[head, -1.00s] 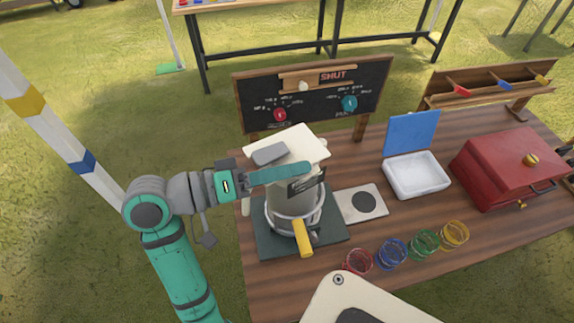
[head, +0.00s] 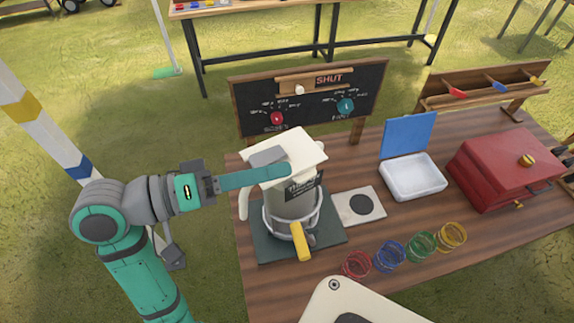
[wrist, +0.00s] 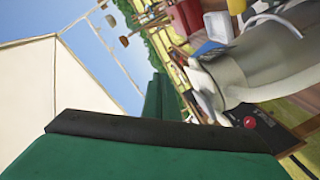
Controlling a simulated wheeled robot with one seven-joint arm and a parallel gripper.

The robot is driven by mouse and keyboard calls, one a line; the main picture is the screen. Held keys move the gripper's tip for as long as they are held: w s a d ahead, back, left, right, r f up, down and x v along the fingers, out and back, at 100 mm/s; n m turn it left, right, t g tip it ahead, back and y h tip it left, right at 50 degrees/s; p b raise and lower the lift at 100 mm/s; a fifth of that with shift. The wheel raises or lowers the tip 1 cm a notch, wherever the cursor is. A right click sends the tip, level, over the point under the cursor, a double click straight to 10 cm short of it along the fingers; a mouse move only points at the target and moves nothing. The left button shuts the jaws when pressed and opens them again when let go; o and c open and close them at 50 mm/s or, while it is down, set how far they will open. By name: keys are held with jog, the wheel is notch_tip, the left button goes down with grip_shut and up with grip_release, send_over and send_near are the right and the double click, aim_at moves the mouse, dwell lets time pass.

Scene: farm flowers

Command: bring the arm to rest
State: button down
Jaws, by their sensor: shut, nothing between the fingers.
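My arm reaches in from the left in the head view. My gripper (head: 287,172) has its teal fingers together and empty, pointing right. Its tip overlaps the upper part of the pale urn (head: 293,204) in the picture, just under the edge of the cream square lid (head: 303,148). I cannot tell whether they touch. In the wrist view a green finger with a dark edge (wrist: 120,128) fills the bottom, and the pale urn (wrist: 270,55) is at the right.
The urn stands on a dark mat (head: 262,245), with a yellow handle (head: 300,240) in front. A blackboard (head: 312,100) is behind. A white tub (head: 412,178), a red box (head: 508,168) and several coloured rings are to the right. Grass lies left of the table.

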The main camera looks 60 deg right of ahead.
jog(key=a, duration=0.1)
jog(key=w+a, duration=0.1)
jog(key=a, duration=0.1)
jog(key=w+a+r, duration=0.1)
jog(key=a, duration=0.1)
jog(key=shift+w, duration=0.15)
jog(key=shift+r, duration=0.1)
